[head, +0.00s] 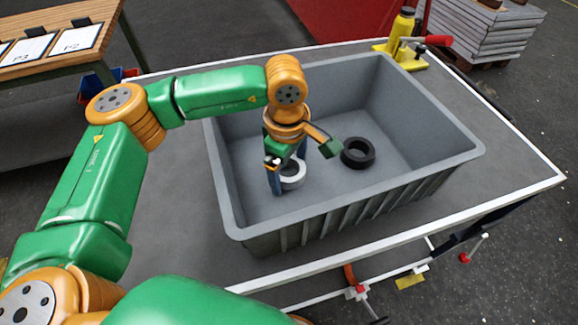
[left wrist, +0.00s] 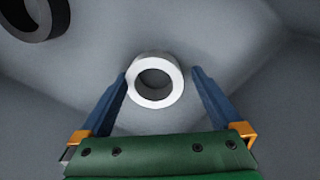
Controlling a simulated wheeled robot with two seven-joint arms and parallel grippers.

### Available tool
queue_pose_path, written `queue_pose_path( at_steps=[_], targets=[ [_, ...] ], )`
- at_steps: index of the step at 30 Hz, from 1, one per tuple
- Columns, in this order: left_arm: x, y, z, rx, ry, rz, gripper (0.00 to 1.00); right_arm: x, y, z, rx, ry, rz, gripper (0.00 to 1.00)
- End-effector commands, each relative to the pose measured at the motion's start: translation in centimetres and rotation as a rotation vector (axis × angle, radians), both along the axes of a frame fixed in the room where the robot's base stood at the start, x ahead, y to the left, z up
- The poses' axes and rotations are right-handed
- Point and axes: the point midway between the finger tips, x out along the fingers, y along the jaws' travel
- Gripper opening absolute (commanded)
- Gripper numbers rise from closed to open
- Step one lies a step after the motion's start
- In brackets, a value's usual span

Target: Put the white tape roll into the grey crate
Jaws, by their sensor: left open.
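The white tape roll (head: 293,175) lies on the floor of the grey crate (head: 228,190), in its left part. In the left wrist view the white tape roll (left wrist: 155,79) sits between the tips of my open left gripper (left wrist: 160,82), with a gap on its right side. In the head view my left gripper (head: 286,178) reaches down inside the crate, and its finger partly hides the roll. My right gripper is not in view.
A black tape roll (head: 358,153) lies in the crate to the right of the white one. The crate stands on a grey table (head: 180,215) with a white edge. A side table with labelled sheets (head: 77,39) is at the upper left.

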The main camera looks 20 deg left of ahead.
Motion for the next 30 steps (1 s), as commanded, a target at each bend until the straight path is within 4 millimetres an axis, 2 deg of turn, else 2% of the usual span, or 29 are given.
queue_pose_path(
  at_steps=[2,5,12,16,21,30],
  targets=[
    [0.0,0.0,0.5,0.0,0.0,0.0,1.0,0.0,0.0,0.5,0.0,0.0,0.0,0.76],
    [0.1,0.0,1.5,-0.001,-0.005,0.001,1.0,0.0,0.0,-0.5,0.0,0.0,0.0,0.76],
    [-0.3,0.0,8.4,-0.002,-0.006,0.001,1.0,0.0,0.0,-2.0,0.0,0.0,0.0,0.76],
    [-0.4,0.1,11.1,-0.001,-0.003,0.001,1.0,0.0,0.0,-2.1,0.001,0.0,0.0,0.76],
    [-0.6,0.1,12.3,0.0,0.0,-0.001,1.0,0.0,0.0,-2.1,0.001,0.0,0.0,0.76],
    [-0.6,0.1,12.3,0.0,0.0,-0.001,1.0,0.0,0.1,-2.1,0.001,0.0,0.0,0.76]
  ],
)
